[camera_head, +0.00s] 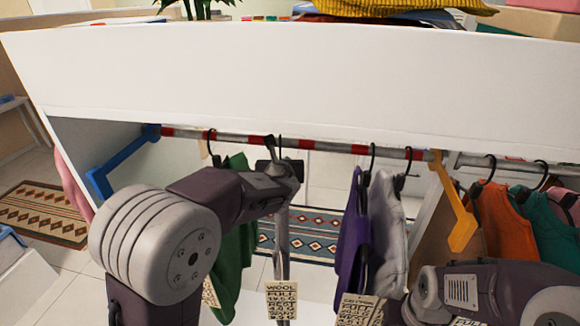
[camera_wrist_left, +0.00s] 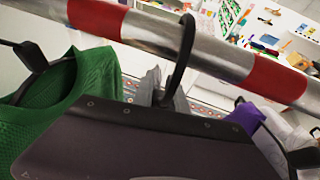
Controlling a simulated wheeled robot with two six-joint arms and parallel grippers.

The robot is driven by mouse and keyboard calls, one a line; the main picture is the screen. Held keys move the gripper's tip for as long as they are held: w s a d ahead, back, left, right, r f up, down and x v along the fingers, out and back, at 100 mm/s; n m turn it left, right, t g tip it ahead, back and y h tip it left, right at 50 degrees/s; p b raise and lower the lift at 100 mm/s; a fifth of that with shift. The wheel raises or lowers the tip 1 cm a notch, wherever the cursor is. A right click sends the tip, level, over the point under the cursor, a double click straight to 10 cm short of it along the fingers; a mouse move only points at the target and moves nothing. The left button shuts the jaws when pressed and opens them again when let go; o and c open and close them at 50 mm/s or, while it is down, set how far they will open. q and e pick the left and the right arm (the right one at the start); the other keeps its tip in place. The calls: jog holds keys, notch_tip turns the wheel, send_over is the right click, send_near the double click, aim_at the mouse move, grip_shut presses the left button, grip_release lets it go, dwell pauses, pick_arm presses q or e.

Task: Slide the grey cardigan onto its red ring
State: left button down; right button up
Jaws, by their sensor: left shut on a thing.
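The grey cardigan (camera_head: 282,235) hangs almost edge-on from a dark hanger below the rail. Its grey cloth also shows in the wrist view (camera_wrist_left: 168,88), mostly hidden behind my gripper. My left gripper (camera_head: 274,162) is shut on the cardigan's hanger, just under the rail. The hanger's black hook (camera_wrist_left: 182,55) loops over the rail. In the wrist view the hook is over a bare metal stretch, between a red ring (camera_wrist_left: 97,17) on the left and another red ring (camera_wrist_left: 274,79) on the right. My right gripper is out of view; only its arm shows at bottom right.
A green garment (camera_head: 236,245) hangs close on the left. A purple garment (camera_head: 353,235) and a light grey one (camera_head: 389,230) hang to the right, with a gap before them. A blue bracket (camera_head: 118,165) and a yellow bracket (camera_head: 455,205) flank this rail (camera_head: 235,138). A white panel (camera_head: 290,75) stands above.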

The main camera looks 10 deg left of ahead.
pick_arm(q)
jog(key=shift+a+f+b, duration=0.1)
jog(key=shift+a+b, duration=1)
jog(key=shift+a, duration=1.65)
jog(key=c, duration=1.3)
grip_release()
jog(key=shift+a, duration=0.15)
jog(key=shift+o, duration=0.2)
jog(key=p+v, duration=0.1)
jog(key=v, duration=0.8)
jog(key=shift+p, duration=0.35)
